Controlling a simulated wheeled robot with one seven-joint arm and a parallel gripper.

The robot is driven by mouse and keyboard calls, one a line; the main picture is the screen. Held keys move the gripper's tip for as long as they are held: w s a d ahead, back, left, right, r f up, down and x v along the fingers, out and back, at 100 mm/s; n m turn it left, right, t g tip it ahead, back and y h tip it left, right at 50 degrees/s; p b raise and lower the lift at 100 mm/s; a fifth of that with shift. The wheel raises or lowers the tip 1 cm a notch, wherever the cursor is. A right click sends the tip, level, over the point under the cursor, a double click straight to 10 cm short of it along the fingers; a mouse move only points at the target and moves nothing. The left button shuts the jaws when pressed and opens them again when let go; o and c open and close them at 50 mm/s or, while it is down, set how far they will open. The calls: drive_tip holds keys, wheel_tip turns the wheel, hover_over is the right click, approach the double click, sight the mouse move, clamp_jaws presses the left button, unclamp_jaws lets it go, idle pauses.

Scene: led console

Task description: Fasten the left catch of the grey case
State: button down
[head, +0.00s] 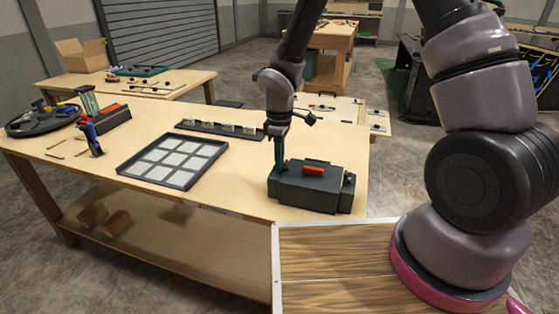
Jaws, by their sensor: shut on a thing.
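The grey case (312,195) stands near the front right of the workbench, with its lid down and a red handle (313,170) on top. My gripper (279,166) points down at the case's left end and is shut on the left catch there. The jaws cover most of this catch, so its exact position cannot be told. The right catch (349,180) shows as a small dark part at the case's right end.
A tray with pale squares (127,166) lies left of the case. A dark strip with several small blocks (190,124) lies behind. A blue-handled tool (93,140), a green-topped red and black device (115,114) and a round dark tray (28,127) are farther left.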

drive_tip(key=c, duration=0.9)
unclamp_jaws()
drive_tip(key=shift+o, duration=0.2)
drive_tip(key=shift+r, duration=0.1)
wheel_tip(320, 180, up, 11)
drive_tip(key=shift+f, duration=0.2)
drive_tip(key=s+d+r+m+t, duration=0.25)
drive_tip(key=d+r+m, duration=0.65)
drive_tip(key=d+r, duration=0.5)
drive_tip(key=s+d+r+m+t+y, duration=0.2)
drive_tip(key=s+d+r+m+t, duration=0.2)
drive_tip(key=s+d+r+m, duration=0.4)
wheel_tip(320, 180, up, 3)
drive_tip(key=shift+s+r+m+t, duration=0.15)
drive_tip(key=shift+s+m+t, duration=0.2)
drive_tip(key=shift+s+m, duration=0.5)
